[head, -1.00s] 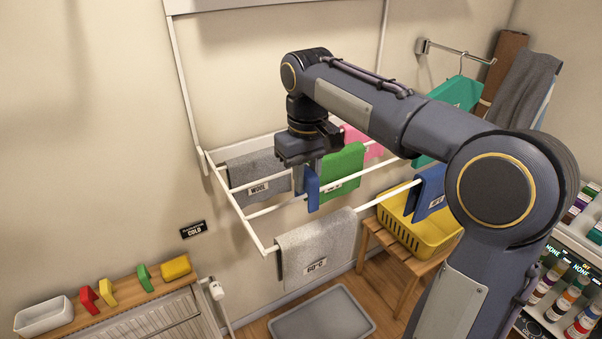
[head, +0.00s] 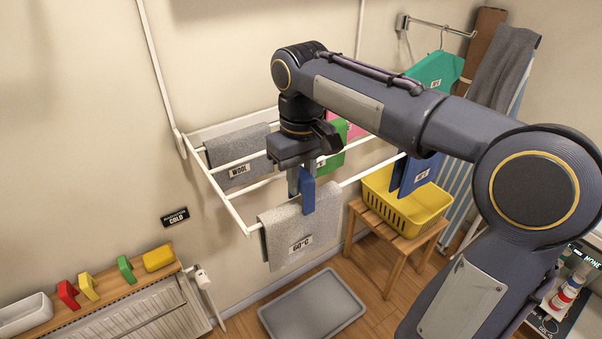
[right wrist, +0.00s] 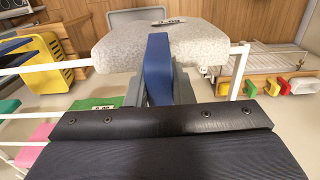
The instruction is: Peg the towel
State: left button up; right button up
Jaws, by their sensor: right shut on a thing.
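My right gripper (head: 301,182) is shut on a blue peg (head: 308,196) that points down. The peg overlaps the top edge of the light grey 60°C towel (head: 282,238), which hangs over the front rail of the white rack (head: 233,215). In the right wrist view the blue peg (right wrist: 157,72) reaches to the near edge of the grey towel (right wrist: 200,45); whether it grips the cloth I cannot tell. A darker grey WOOL towel (head: 238,148) hangs on the back rail. A green towel (head: 333,160) is partly hidden behind my gripper. My left gripper is out of view.
A yellow basket (head: 405,208) stands on a stool. A blue towel (head: 415,175) hangs near my arm. A grey tray (head: 312,308) lies on the floor.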

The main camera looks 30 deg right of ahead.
aim_at(301, 200)
jog(key=shift+f+b, duration=0.85)
jog(key=shift+f, duration=0.7)
jog(key=shift+s+f, duration=0.1)
jog(key=shift+f, duration=0.2)
jog(key=o, duration=0.6)
jog(key=shift+f, duration=0.1)
jog(key=shift+c, duration=0.6)
jog(key=shift+o, duration=0.5)
jog(key=shift+r+p, duration=0.75)
jog(key=shift+r, duration=0.15)
jog(key=shift+r+p, duration=3.05)
jog(key=shift+r, duration=0.3)
